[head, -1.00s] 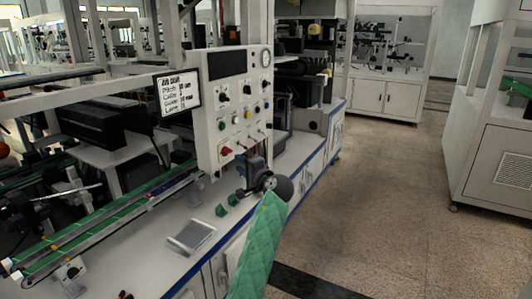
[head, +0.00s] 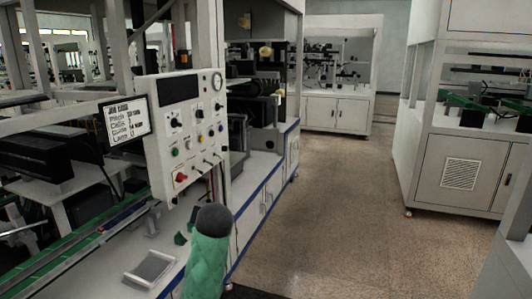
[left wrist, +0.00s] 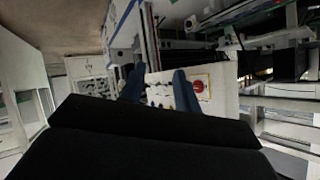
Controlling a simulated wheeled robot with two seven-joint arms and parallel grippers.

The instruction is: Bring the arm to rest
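My left arm comes up from the bottom of the head view in a green quilted sleeve (head: 207,262) with a dark grey rounded end. My left gripper is hidden behind that end in the head view. In the left wrist view the two dark blue fingers of my left gripper (left wrist: 159,70) stand apart with nothing held between them. The control panel (head: 157,150) is beyond the arm, and the panel face (left wrist: 221,80) shows past the fingers in the left wrist view. I cannot tell the exact gap to the panel. My right gripper is not in view.
A red knob (head: 180,177) sits low on the panel. A label screen (head: 126,120) is at its left. A grey tray (head: 149,268) lies on the white bench below. A white cabinet (head: 463,165) stands at right. The floor (head: 330,215) between is clear.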

